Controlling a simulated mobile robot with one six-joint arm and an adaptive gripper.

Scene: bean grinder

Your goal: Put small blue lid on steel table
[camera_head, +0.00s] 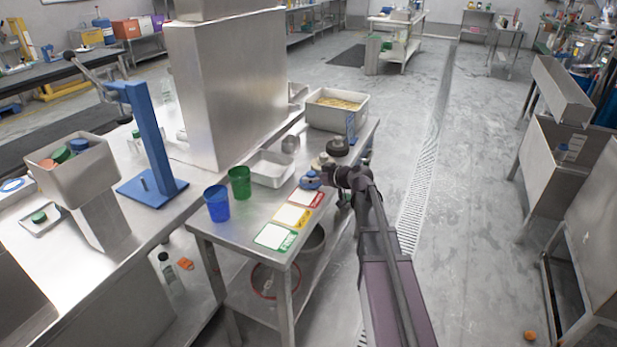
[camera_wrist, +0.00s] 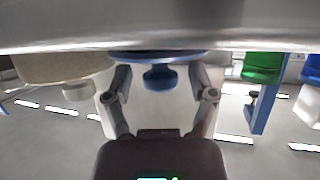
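The small blue lid (camera_head: 310,182) lies on the steel table (camera_head: 225,233) near its right edge, beside the red-edged card. In the wrist view, which looks inverted, the blue lid (camera_wrist: 160,76) shows its round knob between the two fingers. My gripper (camera_head: 326,180) is at the lid from the right in the head view. In the wrist view my gripper (camera_wrist: 161,85) is open, with a gap on each side of the knob. The fingers partly overlap the lid's edges in that view.
A beige lid (camera_head: 321,161) and dark lid (camera_head: 337,147) sit just behind. Green cup (camera_head: 239,182), blue cup (camera_head: 217,203), white tray (camera_head: 270,169) and filled bin (camera_head: 336,110) stand on the table. Red, yellow (camera_head: 292,216) and green (camera_head: 275,237) cards lie in front.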

